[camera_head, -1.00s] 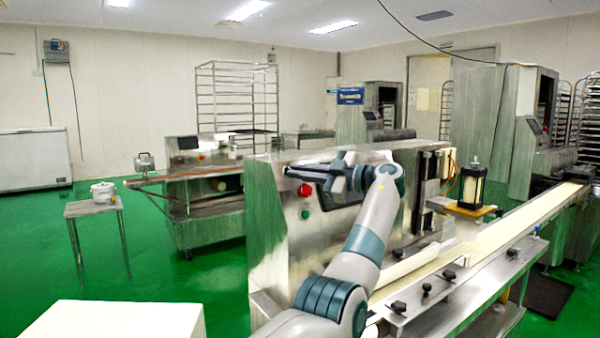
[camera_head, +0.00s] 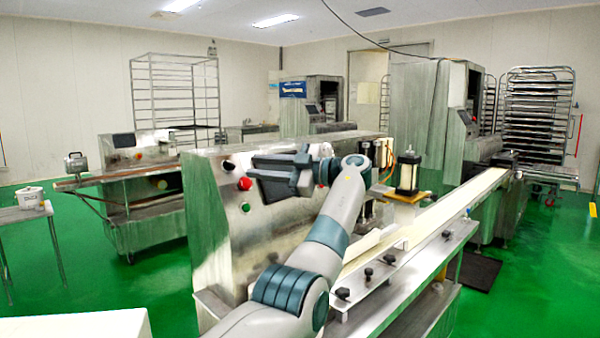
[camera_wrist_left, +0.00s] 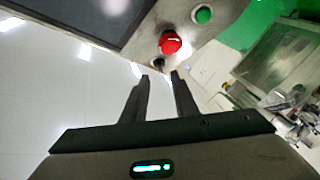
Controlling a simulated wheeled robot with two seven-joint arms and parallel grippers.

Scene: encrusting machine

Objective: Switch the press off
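The press (camera_head: 290,235) is a steel machine in the middle of the head view. Its panel carries a red button (camera_head: 244,183), a green button (camera_head: 245,207) below it and a black knob (camera_head: 228,164) above left. My left gripper (camera_head: 254,167) is open and empty at the panel's upper part, its fingers pointing left. In the left wrist view, the red button (camera_wrist_left: 170,42) lies just beyond the fingertips (camera_wrist_left: 159,77), with the green button (camera_wrist_left: 203,14) farther off and the black knob (camera_wrist_left: 157,64) closer, near the fingertips. Contact is not visible. My right gripper is out of view.
A dark screen (camera_wrist_left: 85,18) is beside the buttons in the left wrist view. A conveyor belt (camera_head: 430,222) runs along the press's right side. A white surface (camera_head: 80,327) is at the lower left. Green floor (camera_head: 90,270) is open on the left.

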